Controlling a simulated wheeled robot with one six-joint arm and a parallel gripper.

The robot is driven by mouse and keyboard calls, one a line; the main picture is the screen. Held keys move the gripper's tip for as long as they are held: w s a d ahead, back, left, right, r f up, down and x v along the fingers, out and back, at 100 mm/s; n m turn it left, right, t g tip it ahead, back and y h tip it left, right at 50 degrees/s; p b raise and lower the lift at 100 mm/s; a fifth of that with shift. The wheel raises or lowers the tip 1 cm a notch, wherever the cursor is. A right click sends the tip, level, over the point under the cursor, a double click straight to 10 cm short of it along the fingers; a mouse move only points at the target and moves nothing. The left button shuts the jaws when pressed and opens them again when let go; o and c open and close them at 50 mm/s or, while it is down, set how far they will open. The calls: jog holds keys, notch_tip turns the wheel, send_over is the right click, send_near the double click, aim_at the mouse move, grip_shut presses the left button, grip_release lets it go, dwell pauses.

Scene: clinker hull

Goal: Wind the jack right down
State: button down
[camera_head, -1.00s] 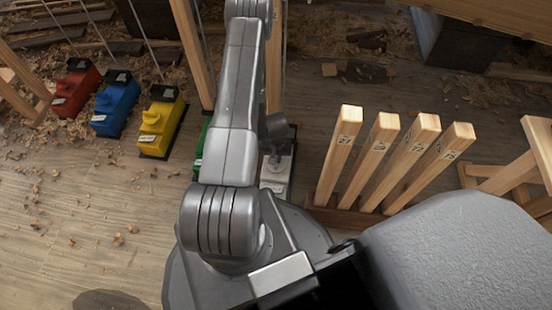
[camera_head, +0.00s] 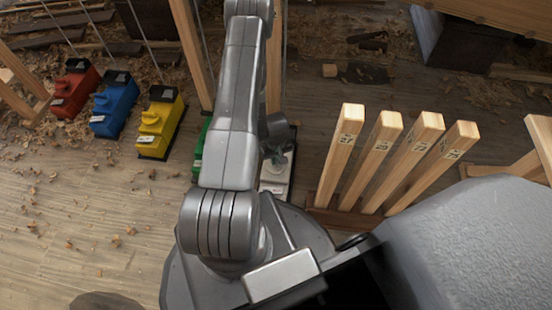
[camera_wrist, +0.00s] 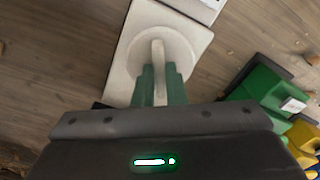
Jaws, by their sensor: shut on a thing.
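A white jack (camera_head: 273,187) stands on the floor beside my arm in the head view, partly hidden by the arm. The wrist view shows its pale top (camera_wrist: 128,50) with a round disc and a narrow upright handle (camera_wrist: 159,60) on it. My gripper (camera_wrist: 162,84) is shut on this handle, with a green finger pad on each side of it. In the head view the gripper (camera_head: 279,158) is above the jack, small and partly hidden.
A green jack (camera_head: 199,155) stands left of the white one. Yellow (camera_head: 158,125), blue (camera_head: 113,107) and red (camera_head: 74,90) jacks stand further left. Several numbered wooden posts (camera_head: 405,160) rise close on the right. Bare floor (camera_head: 90,220) with shavings lies front left.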

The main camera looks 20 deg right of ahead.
jog(key=c, duration=1.5)
grip_release()
jog(key=shift+r, duration=0.15)
notch_tip(320, 180, up, 14)
jog(key=p, duration=1)
jog(key=shift+f, duration=0.2)
jog(key=shift+o, duration=0.6)
